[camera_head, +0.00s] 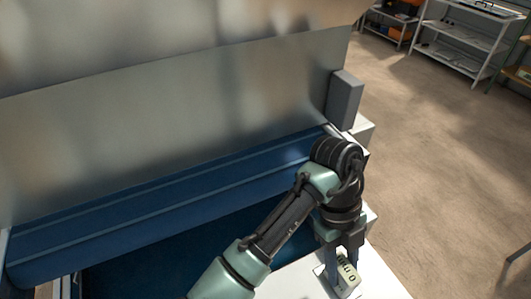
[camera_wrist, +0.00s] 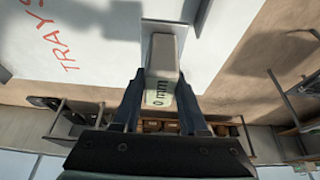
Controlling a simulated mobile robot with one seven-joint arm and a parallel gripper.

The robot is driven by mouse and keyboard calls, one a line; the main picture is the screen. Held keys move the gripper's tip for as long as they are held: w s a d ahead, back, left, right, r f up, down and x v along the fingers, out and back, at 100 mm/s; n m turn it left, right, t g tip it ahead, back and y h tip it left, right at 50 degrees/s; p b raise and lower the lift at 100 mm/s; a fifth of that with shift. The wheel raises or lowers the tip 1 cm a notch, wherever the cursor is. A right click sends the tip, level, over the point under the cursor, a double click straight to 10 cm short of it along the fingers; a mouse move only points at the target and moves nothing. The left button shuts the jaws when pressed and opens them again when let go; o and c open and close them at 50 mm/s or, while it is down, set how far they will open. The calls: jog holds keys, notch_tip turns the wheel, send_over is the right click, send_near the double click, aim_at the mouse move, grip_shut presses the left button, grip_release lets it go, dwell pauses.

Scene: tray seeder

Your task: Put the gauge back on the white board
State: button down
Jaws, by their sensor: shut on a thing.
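The gauge (camera_wrist: 161,60) is a small pale grey block with a light face reading "0 mm". In the wrist view it sits between the two dark fingers of my gripper (camera_wrist: 162,76), which is shut on it. In the head view my gripper (camera_head: 343,268) points down at the lower right, and the gauge (camera_head: 348,278) shows between its fingers. The white board (camera_wrist: 85,45) lies beyond the gauge, with red "TRAYS" lettering on it; it also shows in the head view (camera_head: 382,283). A grey patch lies behind the gauge. I cannot tell whether the gauge touches the board.
A large metal machine panel (camera_head: 180,120) stands behind a blue trough (camera_head: 160,205) on the left. A grey box (camera_head: 344,98) sits at the panel's right end. Brown floor (camera_head: 440,160) is open at the right, with shelves (camera_head: 465,35) farther back.

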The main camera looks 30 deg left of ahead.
notch_tip(320, 180, down, 5)
jog(key=shift+s+f+b, duration=0.1)
jog(key=shift+f+b, duration=0.1)
jog(key=shift+b, duration=0.95)
jog(key=shift+f+b, duration=0.4)
jog(key=shift+f, duration=1.85)
jog(key=shift+c, duration=2.2)
grip_release()
jog(key=shift+f, duration=0.1)
jog(key=p+v, duration=0.2)
jog(key=v, duration=1)
